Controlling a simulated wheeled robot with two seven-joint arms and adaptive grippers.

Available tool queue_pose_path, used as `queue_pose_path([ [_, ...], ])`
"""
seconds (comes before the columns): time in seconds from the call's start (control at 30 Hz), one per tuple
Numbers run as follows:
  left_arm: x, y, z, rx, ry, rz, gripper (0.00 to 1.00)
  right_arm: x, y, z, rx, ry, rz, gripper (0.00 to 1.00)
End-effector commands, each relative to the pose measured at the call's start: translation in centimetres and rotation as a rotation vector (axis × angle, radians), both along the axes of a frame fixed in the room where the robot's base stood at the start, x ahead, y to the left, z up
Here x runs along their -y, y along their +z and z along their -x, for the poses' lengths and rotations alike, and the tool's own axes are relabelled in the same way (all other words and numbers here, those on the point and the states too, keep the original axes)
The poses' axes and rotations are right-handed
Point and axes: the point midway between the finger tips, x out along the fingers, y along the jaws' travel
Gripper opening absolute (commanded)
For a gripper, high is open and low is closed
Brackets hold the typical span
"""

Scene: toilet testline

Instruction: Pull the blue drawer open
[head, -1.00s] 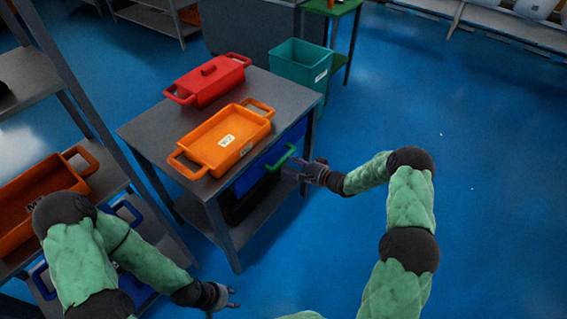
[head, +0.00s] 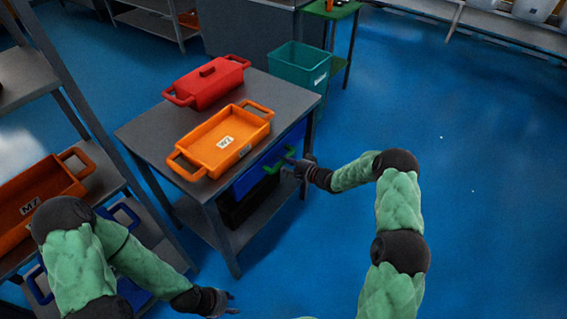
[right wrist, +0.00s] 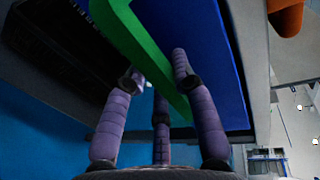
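The blue drawer (head: 250,177) sits under the top of the grey table, with its front facing right and a green handle (head: 275,164) on it. I see no clear gap showing it pulled out. My left gripper (head: 232,303) is open and empty, low in front of the table.
An orange tray (head: 195,151) and a red lidded container (head: 207,85) stand on the grey table (head: 150,130). A teal bin (head: 295,66) is behind it. A shelf with an orange bin (head: 40,198) is at the left. The blue floor (head: 460,200) at the right is clear.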

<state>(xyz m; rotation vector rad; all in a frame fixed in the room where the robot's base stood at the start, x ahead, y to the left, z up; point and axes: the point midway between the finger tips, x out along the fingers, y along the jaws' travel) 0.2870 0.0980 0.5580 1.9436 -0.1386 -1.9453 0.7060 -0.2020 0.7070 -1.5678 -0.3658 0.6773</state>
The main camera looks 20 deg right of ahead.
Motion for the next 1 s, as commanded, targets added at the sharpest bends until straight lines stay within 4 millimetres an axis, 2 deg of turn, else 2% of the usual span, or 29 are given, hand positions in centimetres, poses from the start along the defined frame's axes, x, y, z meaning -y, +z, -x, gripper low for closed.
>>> queue_pose_path([
  [0.17, 0.0, 0.1, 0.0, 0.0, 0.0, 0.0, 0.4, 0.2, 0.0, 0.2, -0.001, -0.001, 0.0, 0.0],
  [0.37, 0.0, 1.0, 0.0, 0.0, 0.0, 0.0, 0.4, 1.4, 0.1, 1.7, -0.003, -0.004, -0.001, 0.0],
  [0.57, 0.0, 2.7, 0.0, 0.0, 0.0, 0.0, 0.4, 4.1, 0.2, 5.1, -0.006, -0.005, -0.001, 0.0],
  [1.0, 0.0, 5.7, 0.0, 0.0, 0.0, 0.0, 0.4, 11.0, 0.1, 14.0, -0.005, -0.006, -0.001, 0.0],
])
